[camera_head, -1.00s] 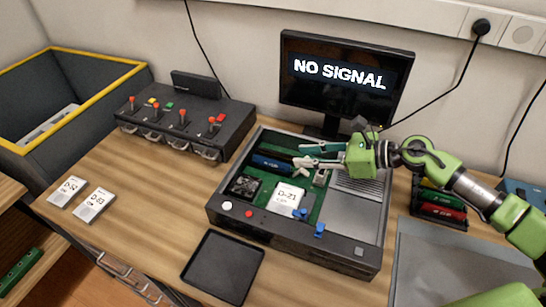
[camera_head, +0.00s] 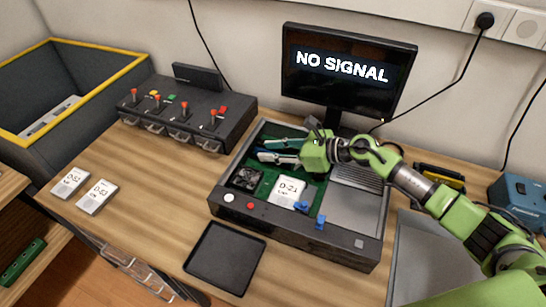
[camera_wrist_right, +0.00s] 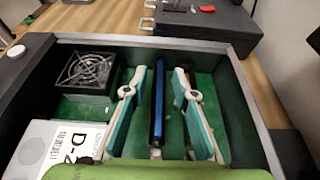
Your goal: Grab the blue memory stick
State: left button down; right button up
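The blue memory stick (camera_wrist_right: 158,105) stands on edge in the green board of the open computer case (camera_wrist_right: 80,40) in the right wrist view. My right gripper (camera_wrist_right: 158,78) is open, with one finger on each side of the stick. A gap shows between the stick and each finger. In the head view my right gripper (camera_head: 266,149) is over the upper left part of the case (camera_head: 300,233) and mostly hides the stick. My left gripper is not in view.
A square fan (camera_wrist_right: 87,73) and a white D-21 chip (camera_head: 288,191) sit in the case. A monitor (camera_head: 346,70) stands behind it, and a switch box (camera_head: 180,120) stands to its left. An empty black tray (camera_head: 225,259) lies in front.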

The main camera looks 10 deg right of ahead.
grip_shut()
